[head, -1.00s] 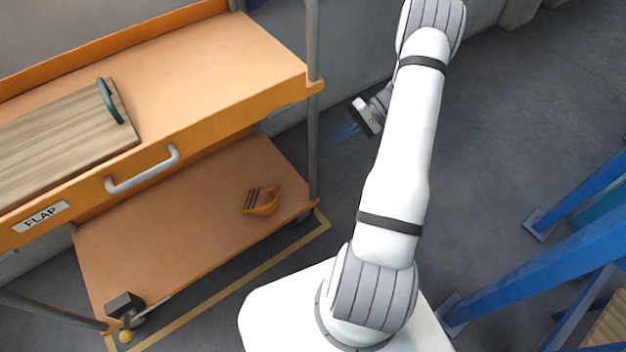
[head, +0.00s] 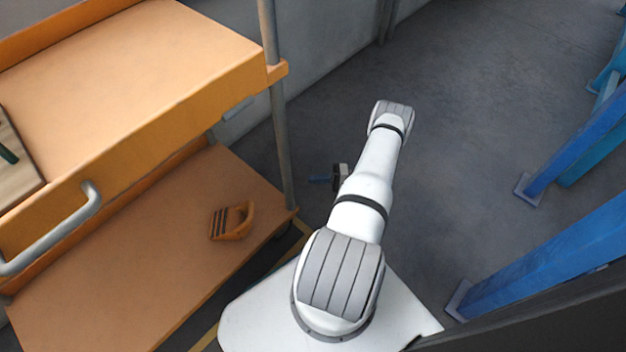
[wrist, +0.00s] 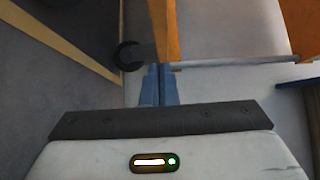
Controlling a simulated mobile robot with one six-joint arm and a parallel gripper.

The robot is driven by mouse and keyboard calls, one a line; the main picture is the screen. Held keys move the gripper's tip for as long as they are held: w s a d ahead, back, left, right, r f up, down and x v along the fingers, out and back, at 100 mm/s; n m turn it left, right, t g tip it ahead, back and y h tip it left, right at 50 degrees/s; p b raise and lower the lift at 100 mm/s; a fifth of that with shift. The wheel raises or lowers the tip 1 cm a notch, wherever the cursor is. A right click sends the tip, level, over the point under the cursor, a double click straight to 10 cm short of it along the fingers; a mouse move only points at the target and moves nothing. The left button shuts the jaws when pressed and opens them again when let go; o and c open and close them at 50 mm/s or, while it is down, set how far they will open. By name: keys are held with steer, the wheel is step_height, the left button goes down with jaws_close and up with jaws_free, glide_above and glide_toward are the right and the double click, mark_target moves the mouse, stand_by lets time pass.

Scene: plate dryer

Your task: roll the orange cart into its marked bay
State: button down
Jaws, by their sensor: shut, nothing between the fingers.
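The orange cart (head: 150,75) fills the left of the head view, with a silver handle (head: 50,235) on its near side and grey corner posts (head: 282,145). My gripper (head: 318,180) is just right of the near right post, low down, with its blue fingers shut and empty. In the wrist view the shut fingers (wrist: 158,85) are near a dark caster (wrist: 128,56) and the cart's orange shelf edge (wrist: 165,30); I cannot tell whether they touch. Yellow floor lines of a marked bay (head: 205,338) run under the cart's near edge, and one shows in the wrist view (wrist: 70,38).
A wooden board (head: 18,170) with a green handle lies on the top shelf. An orange item with dark stripes (head: 232,221) lies on the lower shelf. Blue frame legs (head: 550,255) stand at the right. Grey floor between is clear. A wall (head: 330,50) runs behind the cart.

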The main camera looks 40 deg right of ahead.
steer(key=w+a+b, duration=0.2)
steer(key=w+a, duration=0.1)
steer(key=a, duration=0.7)
